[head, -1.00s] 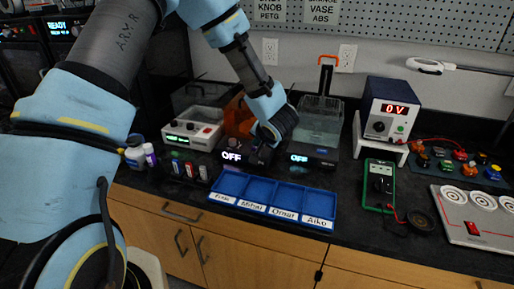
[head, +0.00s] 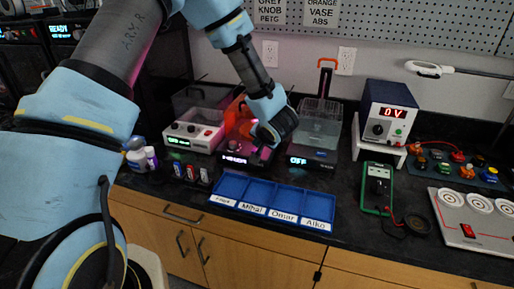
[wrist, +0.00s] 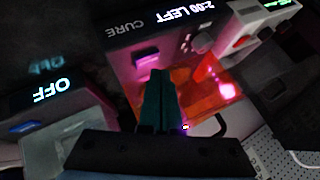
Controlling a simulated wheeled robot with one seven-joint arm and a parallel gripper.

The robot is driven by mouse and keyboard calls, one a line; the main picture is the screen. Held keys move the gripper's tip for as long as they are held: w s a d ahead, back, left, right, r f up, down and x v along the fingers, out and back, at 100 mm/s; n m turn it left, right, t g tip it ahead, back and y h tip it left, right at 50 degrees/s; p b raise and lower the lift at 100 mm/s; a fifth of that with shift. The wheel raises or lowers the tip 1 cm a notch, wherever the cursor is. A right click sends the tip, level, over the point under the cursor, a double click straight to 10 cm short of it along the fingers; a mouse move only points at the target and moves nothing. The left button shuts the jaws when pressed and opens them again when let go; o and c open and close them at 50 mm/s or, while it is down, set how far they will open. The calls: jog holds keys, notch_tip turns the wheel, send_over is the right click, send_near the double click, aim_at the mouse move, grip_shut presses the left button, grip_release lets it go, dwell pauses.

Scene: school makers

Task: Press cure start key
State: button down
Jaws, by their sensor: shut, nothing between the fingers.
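The cure unit (head: 238,122) is the orange box at the back middle, and it glows magenta inside. Its display reads "2:00 LEFT" in the wrist view (wrist: 188,13), beside the word CURE. My gripper (wrist: 160,75) is shut and empty, pointing at that front face. In the head view my wrist hides part of the unit's right side and the fingers are hard to make out (head: 262,152).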

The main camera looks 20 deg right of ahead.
notch_tip(320, 180, up, 6)
jog(key=p, duration=0.7)
dwell(0.3)
dwell(0.5)
